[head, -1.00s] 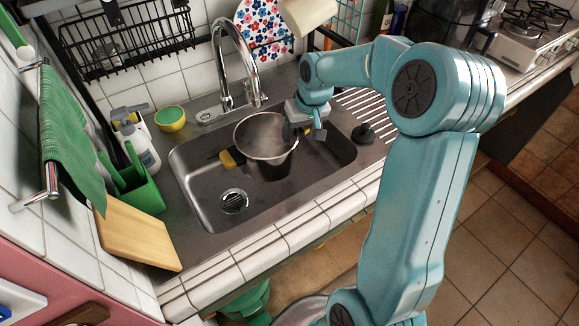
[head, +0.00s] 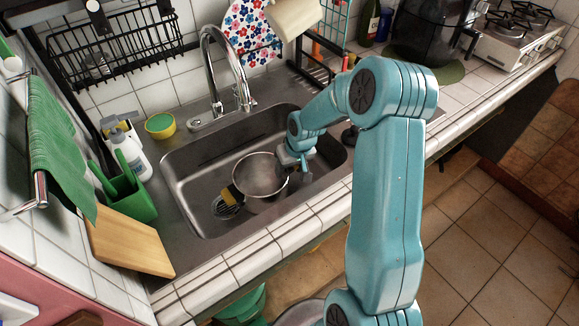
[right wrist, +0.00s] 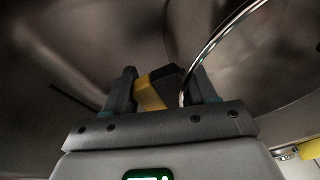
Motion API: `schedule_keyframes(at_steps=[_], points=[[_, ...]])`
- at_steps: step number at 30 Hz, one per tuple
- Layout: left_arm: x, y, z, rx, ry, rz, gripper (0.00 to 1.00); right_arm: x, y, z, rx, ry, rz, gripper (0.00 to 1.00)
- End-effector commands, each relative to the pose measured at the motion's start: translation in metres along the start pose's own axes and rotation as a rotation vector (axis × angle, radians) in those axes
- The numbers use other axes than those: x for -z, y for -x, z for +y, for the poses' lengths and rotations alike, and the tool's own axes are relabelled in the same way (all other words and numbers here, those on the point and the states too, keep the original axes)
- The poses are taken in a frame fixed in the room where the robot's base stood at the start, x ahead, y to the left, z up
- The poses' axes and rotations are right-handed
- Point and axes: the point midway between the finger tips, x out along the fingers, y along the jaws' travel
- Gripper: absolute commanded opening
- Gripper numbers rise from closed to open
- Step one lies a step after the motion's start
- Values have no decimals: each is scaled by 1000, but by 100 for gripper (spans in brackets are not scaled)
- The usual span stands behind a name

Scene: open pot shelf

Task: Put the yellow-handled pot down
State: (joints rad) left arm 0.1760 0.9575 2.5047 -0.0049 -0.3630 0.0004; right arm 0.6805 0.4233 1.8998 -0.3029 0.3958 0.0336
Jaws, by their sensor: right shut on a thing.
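The yellow-handled pot (head: 262,181), a round grey metal pot, is in the sink and looks roughly upright. One yellow handle (head: 231,193) points to the left, close to the drain. My right gripper (head: 292,163) is at the pot's right side. In the right wrist view, my right gripper (right wrist: 162,90) is shut on a yellow and black handle (right wrist: 150,92), with the pot's shiny rim (right wrist: 208,50) beside it. I cannot tell whether the pot's base touches the sink floor. My left gripper is not in view.
The metal sink (head: 200,165) has walls close around the pot. A tap (head: 240,90) rises behind it. A stove (head: 515,35) is at the far right.

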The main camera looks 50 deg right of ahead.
Motion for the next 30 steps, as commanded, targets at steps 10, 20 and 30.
schedule_keyframes(at_steps=[10,20,30], points=[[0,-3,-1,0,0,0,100,-1,-2,0,0,0,0,82],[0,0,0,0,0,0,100,1,13,0,-1,1,3,82],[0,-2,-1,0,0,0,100,1,91,0,-1,0,5,82]])
